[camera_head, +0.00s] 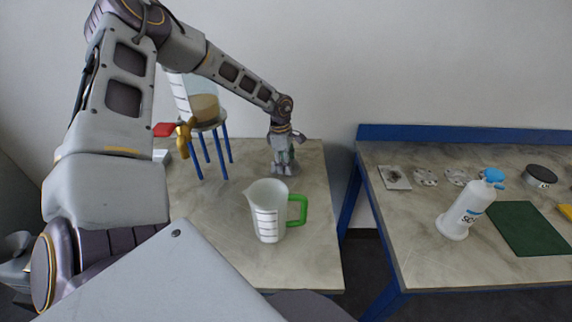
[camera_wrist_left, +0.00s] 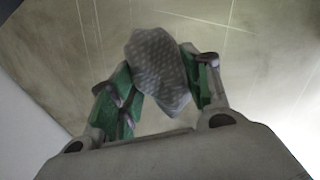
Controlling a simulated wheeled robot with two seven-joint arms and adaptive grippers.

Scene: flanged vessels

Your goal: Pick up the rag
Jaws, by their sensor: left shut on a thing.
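The rag (camera_wrist_left: 156,68) is a grey, dotted, crumpled cloth. In the left wrist view it sits between the two green-padded fingers of my left gripper (camera_wrist_left: 158,85), which is shut on it. In the head view my left gripper (camera_head: 283,165) points down at the back of the left table, and the rag (camera_head: 284,170) shows as a small grey patch at its fingertips. I cannot tell whether the rag still touches the table top. My right gripper is not in view.
A measuring jug (camera_head: 267,212) with a green handle stands on the left table (camera_head: 215,245). A vessel (camera_head: 203,108) with a tap is on a blue-legged stand behind. A gap separates the tables.

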